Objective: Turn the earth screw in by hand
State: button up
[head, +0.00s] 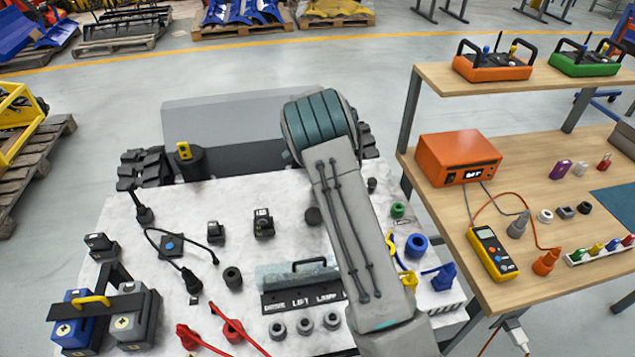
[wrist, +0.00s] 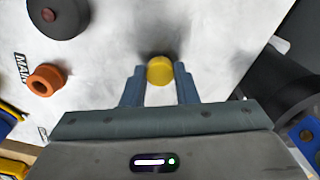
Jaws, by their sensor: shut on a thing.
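A round yellow knob, which I take to be the earth screw (wrist: 160,72), stands at the middle of the wrist view on a white marbled surface. My gripper (wrist: 159,68) has one blue-grey finger on each side of the knob and is shut on it. The knob's shaft and the hole under it are hidden, so I cannot tell how deep it sits. In the head view my arm covers part of the white panel, and the gripper and the knob cannot be made out there.
An orange ring-shaped socket (wrist: 44,80) and a dark round fitting (wrist: 60,15) lie left of the knob. In the head view the white panel (head: 120,215) carries sockets, cables and switches. A wooden bench (head: 465,215) with an orange box (head: 457,160) and a yellow meter (head: 492,252) stands right.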

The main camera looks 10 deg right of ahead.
jog(key=shift+r, duration=0.1)
jog(key=m+p, duration=0.1)
jog(key=m, duration=0.4)
jog(key=m+p, duration=0.1)
jog(key=m, duration=0.3)
jog(key=shift+m, duration=0.3)
jog(key=o, duration=0.8)
